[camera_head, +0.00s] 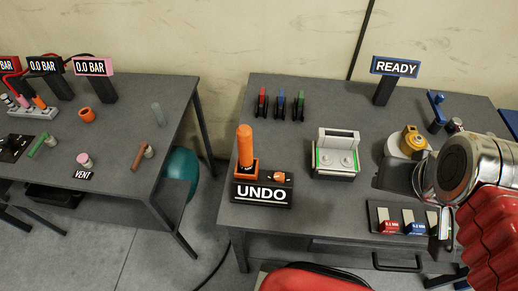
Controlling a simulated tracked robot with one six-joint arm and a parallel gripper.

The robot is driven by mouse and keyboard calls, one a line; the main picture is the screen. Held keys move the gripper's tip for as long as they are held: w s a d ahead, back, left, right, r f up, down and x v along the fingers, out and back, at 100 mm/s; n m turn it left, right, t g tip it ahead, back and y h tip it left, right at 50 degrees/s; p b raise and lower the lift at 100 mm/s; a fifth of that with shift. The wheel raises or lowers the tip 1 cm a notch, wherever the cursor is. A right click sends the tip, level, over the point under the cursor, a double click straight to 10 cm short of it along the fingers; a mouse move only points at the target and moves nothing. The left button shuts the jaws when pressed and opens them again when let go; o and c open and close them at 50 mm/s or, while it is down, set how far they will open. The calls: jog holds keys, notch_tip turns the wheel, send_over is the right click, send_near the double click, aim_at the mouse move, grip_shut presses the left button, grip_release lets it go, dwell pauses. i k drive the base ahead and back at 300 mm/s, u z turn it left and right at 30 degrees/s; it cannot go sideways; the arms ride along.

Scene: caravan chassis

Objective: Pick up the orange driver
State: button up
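The orange driver (245,146) stands upright with its thick orange handle up, in an orange square holder (247,169) at the left front of the right-hand table. Its lower part is hidden in the holder. The holder sits at the black block labelled UNDO (261,192), which has a small orange knob on it. My arm, with a red sleeve and a silver joint, comes in at the right edge. The part that looks like my gripper (441,224) hangs near the table's right front, well to the right of the driver. I cannot make out its fingers clearly.
A white and green fixture (336,154) stands right of the driver. Red, blue and green clips (281,104) stand behind. A READY sign (395,68) stands at the back. A tray of labelled blocks (383,217) lies near my gripper. A gap separates the left table (121,140).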

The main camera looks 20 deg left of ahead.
aim_at(244, 137)
jog(key=z, duration=0.25)
jog(key=k, duration=1.2)
jog(key=u, duration=1.7)
jog(key=i, duration=0.95)
